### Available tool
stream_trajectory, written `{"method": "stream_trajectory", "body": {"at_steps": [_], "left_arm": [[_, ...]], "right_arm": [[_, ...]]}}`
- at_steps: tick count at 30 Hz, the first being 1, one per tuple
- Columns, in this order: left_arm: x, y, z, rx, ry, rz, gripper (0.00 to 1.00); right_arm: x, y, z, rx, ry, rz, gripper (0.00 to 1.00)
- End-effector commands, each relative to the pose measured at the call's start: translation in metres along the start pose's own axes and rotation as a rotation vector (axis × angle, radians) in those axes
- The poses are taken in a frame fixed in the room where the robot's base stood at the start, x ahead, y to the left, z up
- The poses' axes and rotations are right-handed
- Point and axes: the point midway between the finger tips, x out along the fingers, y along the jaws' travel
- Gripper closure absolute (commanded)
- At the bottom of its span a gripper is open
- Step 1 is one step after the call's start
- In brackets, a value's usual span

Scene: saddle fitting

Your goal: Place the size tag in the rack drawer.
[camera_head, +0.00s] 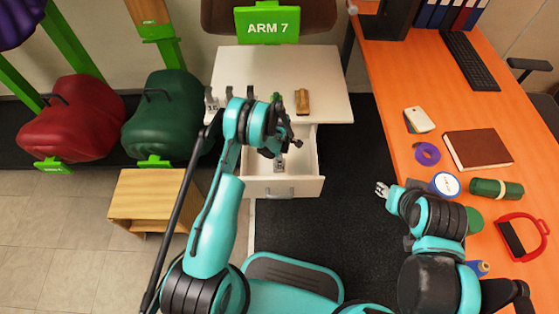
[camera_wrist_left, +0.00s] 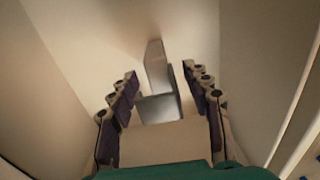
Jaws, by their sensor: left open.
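The rack drawer (camera_head: 310,160) is pulled out of the white cabinet. A small grey tag (camera_head: 279,163) lies in it, just below my left gripper (camera_head: 279,151). In the left wrist view the grey tag (camera_wrist_left: 157,70) shows as a plate with a flat part, ahead of my open left gripper (camera_wrist_left: 160,88), on the pale drawer floor. The jaws stand apart on both sides with nothing visibly clamped. Another grey tag (camera_head: 211,100), marked with a number, stands on the cabinet top at the left. My right gripper (camera_head: 382,189) is at the orange table's left edge; its jaw state is unclear.
The cabinet top (camera_head: 325,85) also holds grey upright pieces and a brown block (camera_head: 302,102). Red (camera_head: 85,120) and green (camera_head: 165,115) saddles are at the left, near a wooden stool (camera_head: 150,190). The orange table (camera_head: 385,110) holds a book, tape and tools.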

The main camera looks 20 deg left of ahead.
Motion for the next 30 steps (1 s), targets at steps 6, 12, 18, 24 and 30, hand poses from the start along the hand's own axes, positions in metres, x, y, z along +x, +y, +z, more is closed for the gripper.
{"method": "stream_trajectory", "body": {"at_steps": [6,12,18,24,30], "left_arm": [[-0.053,0.000,0.000,0.000,0.000,0.000,0.51],[-0.092,0.000,0.000,0.000,0.000,0.000,0.51],[-0.112,0.000,0.000,0.005,0.000,0.002,0.51],[-0.171,-0.001,0.000,0.145,-0.010,0.050,0.51],[-0.276,-0.021,-0.005,0.453,-0.007,0.162,0.51]], "right_arm": [[-0.018,0.000,-0.013,0.000,0.000,0.000,0.60],[-0.028,0.000,-0.020,0.000,0.000,0.000,0.60],[-0.032,0.000,-0.023,0.000,0.000,0.000,0.60],[-0.032,0.000,-0.023,0.000,0.000,0.000,0.60],[-0.032,0.000,-0.023,0.000,0.000,0.000,0.60]]}}
